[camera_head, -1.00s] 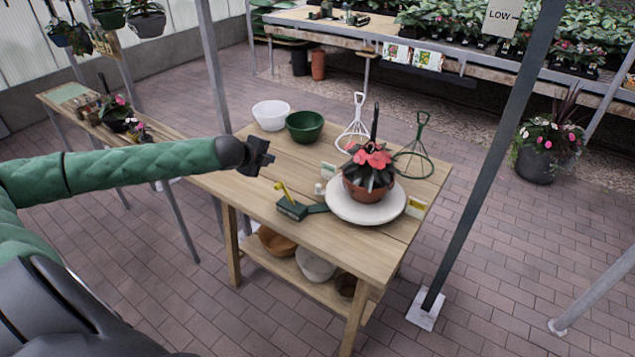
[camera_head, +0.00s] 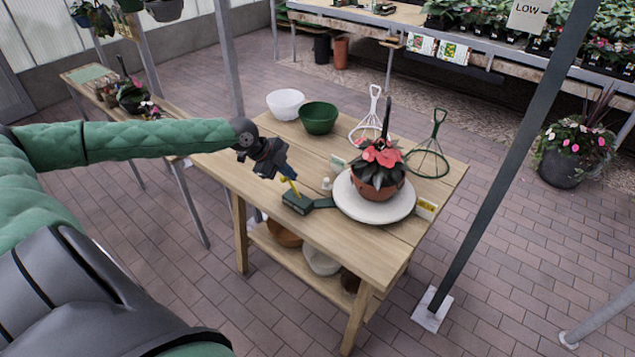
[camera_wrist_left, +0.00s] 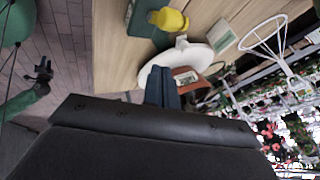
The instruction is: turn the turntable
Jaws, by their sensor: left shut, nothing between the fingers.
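The turntable is a white round disc (camera_head: 351,203) on the wooden table, near its right front edge. A brown pot with a red-flowered plant (camera_head: 380,170) stands on it. A dark green box (camera_head: 297,203) with a yellow lever (camera_head: 289,183) sits left of the disc, a dark green piece reaching from it to the disc. My left gripper (camera_head: 288,172) is shut and empty, just above and left of the lever. The left wrist view shows its closed fingers (camera_wrist_left: 162,88) in front of the disc (camera_wrist_left: 192,57) and the yellow part (camera_wrist_left: 168,20).
White (camera_head: 286,103) and green bowls (camera_head: 318,118) stand at the table's back left. White (camera_head: 373,117) and green wire stands (camera_head: 430,150) are behind the plant. A dark post (camera_head: 505,160) rises right of the table.

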